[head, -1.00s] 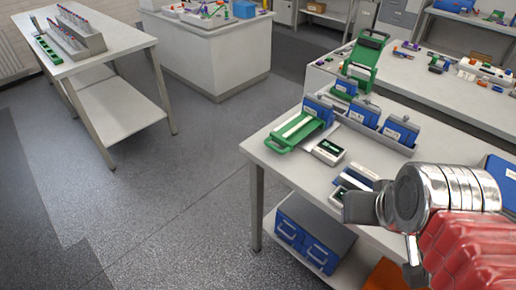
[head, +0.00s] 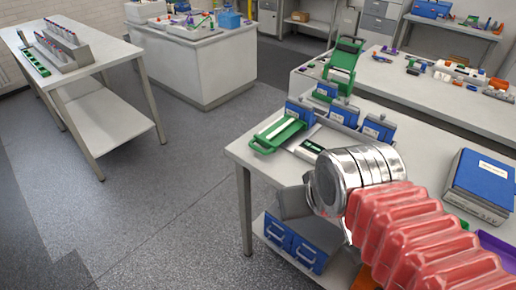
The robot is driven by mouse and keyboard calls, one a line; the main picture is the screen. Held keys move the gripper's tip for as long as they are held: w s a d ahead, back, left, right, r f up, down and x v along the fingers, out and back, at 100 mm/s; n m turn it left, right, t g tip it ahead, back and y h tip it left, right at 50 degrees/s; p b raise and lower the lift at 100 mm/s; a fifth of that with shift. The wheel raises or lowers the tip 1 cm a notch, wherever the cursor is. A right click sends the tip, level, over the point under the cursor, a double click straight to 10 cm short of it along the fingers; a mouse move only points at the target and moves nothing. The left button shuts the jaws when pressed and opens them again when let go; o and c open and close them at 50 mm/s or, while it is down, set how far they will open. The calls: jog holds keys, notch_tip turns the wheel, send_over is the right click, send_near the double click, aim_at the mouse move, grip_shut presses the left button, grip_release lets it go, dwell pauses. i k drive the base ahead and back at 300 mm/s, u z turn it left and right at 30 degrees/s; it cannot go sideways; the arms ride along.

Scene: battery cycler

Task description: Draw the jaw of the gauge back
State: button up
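A low pale device (head: 310,148) with a dark strip on its top lies on the near right table, beside a green frame with a white bar (head: 278,132). Either could be the gauge; I cannot tell which, and no jaw can be made out. My gripper (head: 322,204) is at the front edge of this table, nearer to me than both. My silver wrist hides most of it, so its fingers and their opening cannot be judged. The wrist also covers part of the table top behind it.
The near table (head: 242,152) also bears several blue packs in a grey rack (head: 350,127), a green stand (head: 343,62) and a blue-topped box (head: 482,183). A blue drawer case (head: 293,242) stands on its shelf. Open floor lies left, before another table (head: 95,60).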

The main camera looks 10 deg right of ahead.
aim_at(273, 137)
jog(key=z, duration=0.55)
jog(key=k, duration=1.35)
jog(key=z, duration=0.25)
jog(key=i, duration=0.5)
jog(key=u, duration=0.75)
jog(key=i, duration=0.5)
jog(key=u, duration=1)
jog(key=i, duration=0.9)
jog(key=u, duration=0.6)
